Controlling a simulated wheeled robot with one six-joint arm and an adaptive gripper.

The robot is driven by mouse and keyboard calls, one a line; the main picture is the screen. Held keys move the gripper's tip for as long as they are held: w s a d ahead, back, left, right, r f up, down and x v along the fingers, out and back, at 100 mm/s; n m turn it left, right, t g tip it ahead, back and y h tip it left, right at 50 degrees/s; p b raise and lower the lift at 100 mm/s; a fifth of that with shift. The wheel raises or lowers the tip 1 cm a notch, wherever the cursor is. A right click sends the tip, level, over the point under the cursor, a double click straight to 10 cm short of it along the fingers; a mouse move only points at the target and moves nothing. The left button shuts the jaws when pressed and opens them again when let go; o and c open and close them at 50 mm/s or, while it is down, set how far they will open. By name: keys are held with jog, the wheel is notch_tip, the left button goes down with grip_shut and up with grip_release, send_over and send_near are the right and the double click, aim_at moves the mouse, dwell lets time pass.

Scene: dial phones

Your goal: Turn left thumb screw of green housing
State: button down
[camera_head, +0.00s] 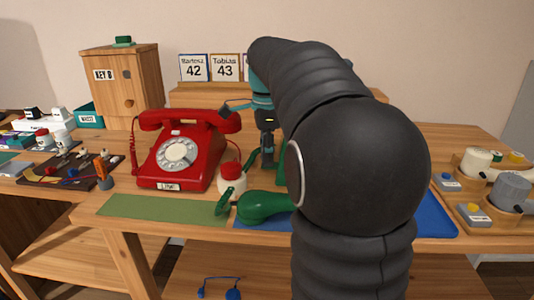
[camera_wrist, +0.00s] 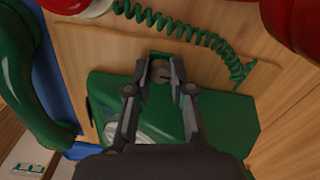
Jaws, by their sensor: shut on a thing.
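The green housing (camera_wrist: 225,118) fills the lower middle of the wrist view. In the head view only a green sliver of it shows behind my arm. My gripper (camera_wrist: 160,68) has its two fingertips on either side of a small grey thumb screw (camera_wrist: 160,74) at the housing's edge, shut on it. The head view shows my gripper (camera_head: 267,158) pointing down behind the green handset (camera_head: 262,206). The handset also shows at the left of the wrist view (camera_wrist: 30,75). The other thumb screw is not visible.
A red phone (camera_head: 180,150) stands left of my gripper, with a red-capped white jar (camera_head: 231,180) close by. A green coiled cord (camera_wrist: 190,32) crosses beyond my fingertips. A blue mat (camera_head: 437,212) and holders with grey parts lie right. A green mat (camera_head: 150,207) is bare.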

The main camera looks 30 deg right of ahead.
dwell(0.4)
jog(key=c, duration=1.3)
grip_release()
notch_tip(320, 180, up, 12)
jog(key=shift+s, duration=0.1)
